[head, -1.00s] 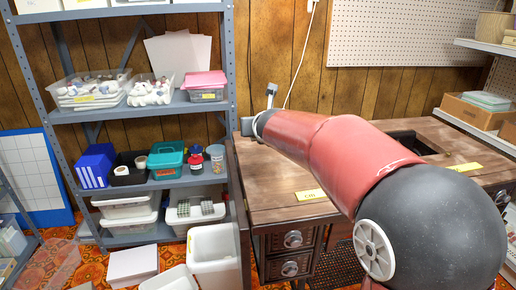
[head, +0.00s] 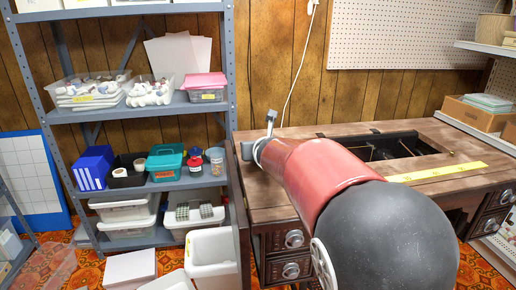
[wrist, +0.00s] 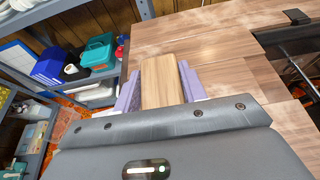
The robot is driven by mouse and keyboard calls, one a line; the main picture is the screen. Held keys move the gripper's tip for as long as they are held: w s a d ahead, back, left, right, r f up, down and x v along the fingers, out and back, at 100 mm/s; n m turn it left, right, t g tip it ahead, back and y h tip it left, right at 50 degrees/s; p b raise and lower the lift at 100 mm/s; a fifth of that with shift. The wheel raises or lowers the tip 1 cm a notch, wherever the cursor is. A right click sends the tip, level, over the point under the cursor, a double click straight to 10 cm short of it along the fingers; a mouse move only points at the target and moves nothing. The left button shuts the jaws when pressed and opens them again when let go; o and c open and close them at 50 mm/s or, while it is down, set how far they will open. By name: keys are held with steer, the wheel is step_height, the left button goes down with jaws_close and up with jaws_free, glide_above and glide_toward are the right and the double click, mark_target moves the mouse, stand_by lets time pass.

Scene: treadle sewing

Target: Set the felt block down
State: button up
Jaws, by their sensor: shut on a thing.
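My gripper (wrist: 160,70) shows in the wrist view with two lavender fingers, shut on a block (wrist: 162,88) between them. The block is tan with a wood-like grain; no felt face shows. It appears over or near the left part of the brown wooden table (wrist: 215,65); I cannot tell whether it touches the top. The table (head: 300,206) has a dark rectangular opening towards the back right.
A yellow strip (head: 437,172) lies on the table right of my arm. A grey shelf unit (head: 190,107) with bins stands left of the table. A white bin (head: 211,258) stands on the floor in front of it. The right part of the tabletop is mostly clear.

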steer(key=o, duration=1)
